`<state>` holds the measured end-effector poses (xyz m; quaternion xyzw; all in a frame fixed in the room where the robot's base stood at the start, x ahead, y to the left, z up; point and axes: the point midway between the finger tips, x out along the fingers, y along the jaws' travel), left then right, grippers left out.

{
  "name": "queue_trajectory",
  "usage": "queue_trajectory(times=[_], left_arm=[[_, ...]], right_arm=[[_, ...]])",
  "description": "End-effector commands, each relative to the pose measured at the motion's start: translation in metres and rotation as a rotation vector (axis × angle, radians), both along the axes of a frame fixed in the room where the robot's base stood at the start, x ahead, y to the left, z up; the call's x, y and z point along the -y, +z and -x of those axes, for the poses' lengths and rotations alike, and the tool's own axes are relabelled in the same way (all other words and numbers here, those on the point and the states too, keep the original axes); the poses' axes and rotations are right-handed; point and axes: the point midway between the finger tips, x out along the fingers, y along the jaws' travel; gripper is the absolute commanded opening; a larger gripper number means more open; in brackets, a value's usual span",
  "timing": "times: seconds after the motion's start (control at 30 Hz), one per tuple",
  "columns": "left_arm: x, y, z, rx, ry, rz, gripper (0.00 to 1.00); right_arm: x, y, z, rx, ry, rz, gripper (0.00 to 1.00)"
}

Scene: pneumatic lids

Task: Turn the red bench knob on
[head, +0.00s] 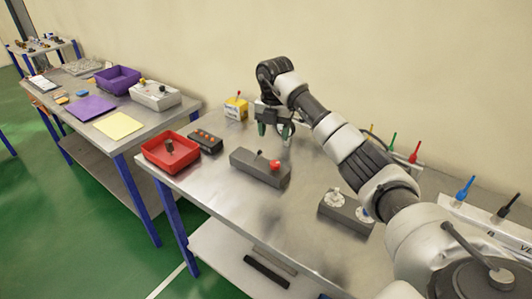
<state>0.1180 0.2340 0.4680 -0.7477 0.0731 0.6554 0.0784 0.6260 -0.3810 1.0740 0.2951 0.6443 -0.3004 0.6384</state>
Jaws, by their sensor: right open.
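A grey box (250,168) lies on the metal bench. A red knob (274,164) sits on its right part, with a small dark lever standing left of it. My right gripper (274,131) is open and empty, with its green-tipped fingers pointing down. In the head view it appears just behind the red knob and apart from it. I cannot tell exactly how high it is above the bench. My left gripper is not in view.
A red tray (153,157), a dark button box (206,142) and a yellow box (236,112) stand to the left. A grey box with white knobs (345,212) is to the right. Colored levers stand along the back right. The bench front-middle is clear.

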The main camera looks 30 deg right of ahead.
Motion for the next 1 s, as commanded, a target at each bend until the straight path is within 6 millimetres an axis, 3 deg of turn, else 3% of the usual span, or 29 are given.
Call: queue_trajectory(times=[0.3, 0.37, 0.5, 0.7, 1.0], left_arm=[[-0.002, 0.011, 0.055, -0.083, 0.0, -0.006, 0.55], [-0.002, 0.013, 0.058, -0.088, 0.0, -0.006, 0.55], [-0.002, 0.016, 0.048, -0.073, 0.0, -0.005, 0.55], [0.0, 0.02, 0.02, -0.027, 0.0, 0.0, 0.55], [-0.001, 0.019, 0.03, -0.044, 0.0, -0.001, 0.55]], right_arm=[[-0.001, -0.054, 0.002, -0.005, 0.003, -0.004, 0.58], [-0.001, -0.065, 0.001, -0.004, 0.004, -0.005, 0.58], [-0.001, -0.087, 0.002, -0.003, 0.003, -0.004, 0.58], [-0.001, -0.102, 0.001, 0.001, 0.005, -0.004, 0.58], [-0.001, -0.104, 0.001, 0.001, 0.005, -0.004, 0.56]])
